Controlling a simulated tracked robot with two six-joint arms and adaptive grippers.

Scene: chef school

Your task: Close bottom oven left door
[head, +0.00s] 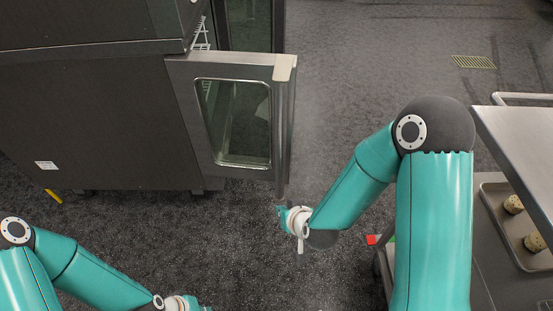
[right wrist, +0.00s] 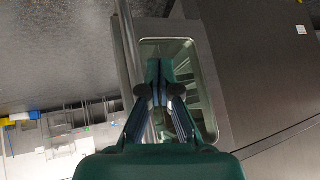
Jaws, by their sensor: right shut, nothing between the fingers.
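The open oven door (head: 232,172) has a steel frame, a glass window and an upright bar handle (head: 283,130) along its free edge. It stands out from the dark oven body (head: 100,120), swung well away from it. My right gripper (head: 283,212) is just below the handle's lower end in the head view; I cannot tell whether they touch. In the right wrist view the gripper (right wrist: 160,75) is shut and empty, its fingertips in front of the door's window (right wrist: 183,48), with the handle (right wrist: 128,50) to their left. My left gripper (head: 203,308) is mostly cut off at the bottom edge.
Another glass panel (head: 250,20) stands upright behind the door. A steel trolley or table (head: 520,140) is at the right, with a tray (head: 495,190) holding small round items below it. Clear dark floor (head: 350,70) lies between the oven and the trolley.

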